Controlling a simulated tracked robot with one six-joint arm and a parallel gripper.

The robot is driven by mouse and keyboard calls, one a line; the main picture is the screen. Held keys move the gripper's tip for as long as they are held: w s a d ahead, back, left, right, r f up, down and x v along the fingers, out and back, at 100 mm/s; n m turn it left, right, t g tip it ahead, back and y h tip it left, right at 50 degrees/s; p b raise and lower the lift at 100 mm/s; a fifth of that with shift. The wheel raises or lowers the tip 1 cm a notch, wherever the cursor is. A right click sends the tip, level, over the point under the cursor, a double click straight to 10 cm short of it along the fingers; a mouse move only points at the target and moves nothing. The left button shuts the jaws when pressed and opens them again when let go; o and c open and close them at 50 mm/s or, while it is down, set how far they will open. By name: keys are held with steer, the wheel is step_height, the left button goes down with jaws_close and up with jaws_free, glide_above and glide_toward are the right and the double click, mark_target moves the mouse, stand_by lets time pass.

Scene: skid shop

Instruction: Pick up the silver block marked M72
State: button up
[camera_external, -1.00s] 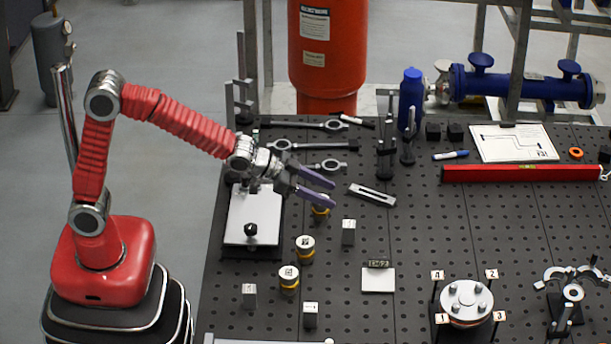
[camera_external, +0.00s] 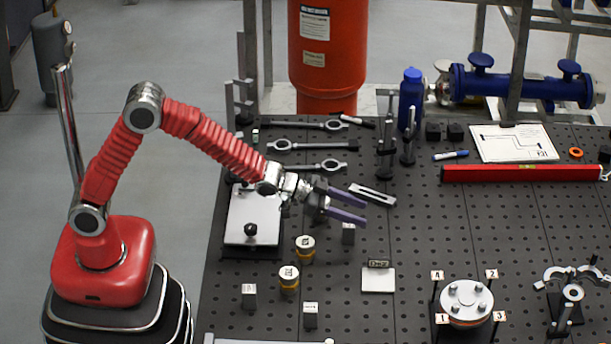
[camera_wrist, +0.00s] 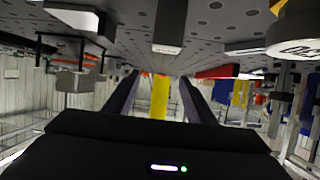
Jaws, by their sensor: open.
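Three small silver blocks stand on the dark perforated bench in the external view: one near the middle (camera_external: 348,234), one at the front left (camera_external: 249,296) and one at the front (camera_external: 310,315). Their marks are too small to read, so I cannot tell which is M72. My gripper (camera_external: 365,212) is open and empty, pointing right, and appears above the middle block, overlapping its top edge in the picture. The wrist view looks upside down; both fingers (camera_wrist: 159,78) show apart, with a block-like shape (camera_wrist: 168,30) above them in the picture.
A slotted bar (camera_external: 372,195) lies behind the gripper. A bolted flange (camera_external: 466,300) with numbered posts stands front right. The bench's centre right is clear.

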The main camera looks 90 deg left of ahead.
mark_target(354, 228)
steer(key=shift+f, duration=1.4)
steer(key=shift+f, duration=0.2)
step_height(354, 228, down, 3)
steer(key=shift+f, duration=0.1)
steer(key=shift+x, duration=0.95)
steer(key=shift+w+f, duration=0.2)
steer(key=shift+w, duration=0.3)
steer(key=shift+c, duration=0.3)
jaws_close()
